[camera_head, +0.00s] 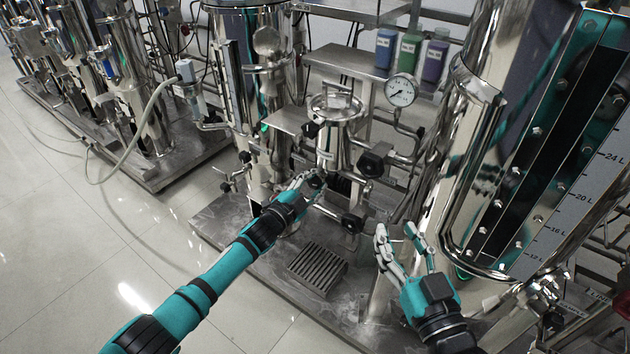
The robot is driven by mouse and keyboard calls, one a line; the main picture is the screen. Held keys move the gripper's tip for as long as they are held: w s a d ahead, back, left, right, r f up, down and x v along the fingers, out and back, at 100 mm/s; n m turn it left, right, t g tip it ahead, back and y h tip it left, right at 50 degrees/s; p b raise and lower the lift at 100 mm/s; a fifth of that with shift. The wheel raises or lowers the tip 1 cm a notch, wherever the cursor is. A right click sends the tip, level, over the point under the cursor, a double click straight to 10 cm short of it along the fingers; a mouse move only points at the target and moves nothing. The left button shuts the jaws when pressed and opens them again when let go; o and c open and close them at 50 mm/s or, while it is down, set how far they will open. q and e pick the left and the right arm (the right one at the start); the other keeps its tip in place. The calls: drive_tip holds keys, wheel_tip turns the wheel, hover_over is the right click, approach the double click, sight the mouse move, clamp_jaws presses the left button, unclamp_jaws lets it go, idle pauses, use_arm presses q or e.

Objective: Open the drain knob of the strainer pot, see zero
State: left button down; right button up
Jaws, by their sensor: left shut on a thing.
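The strainer pot (331,150) is a small shiny steel vessel in the middle of the head view, with a lid and handle on top. My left gripper (310,182) is shut on a dark knob (317,179) just below the pot; the fingers partly hide it. I cannot read a label on that knob. A round white pressure gauge (400,91) stands on a pipe to the right of the pot; its needle is too small to read surely. My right gripper (402,232) is open and empty, its fingers apart, in front of the large tank.
Other black knobs sit at the pot's right side (371,164) and lower on the pipework (352,223). A large steel tank (470,150) with a litre scale fills the right. Bottles (410,48) stand on a shelf behind. A floor grate (318,267) lies on the skid. Open floor is at left.

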use_arm(q)
drive_tip(key=shift+f, duration=0.15)
drive_tip(key=c, duration=0.9)
unclamp_jaws()
drive_tip(key=shift+v, duration=4.05)
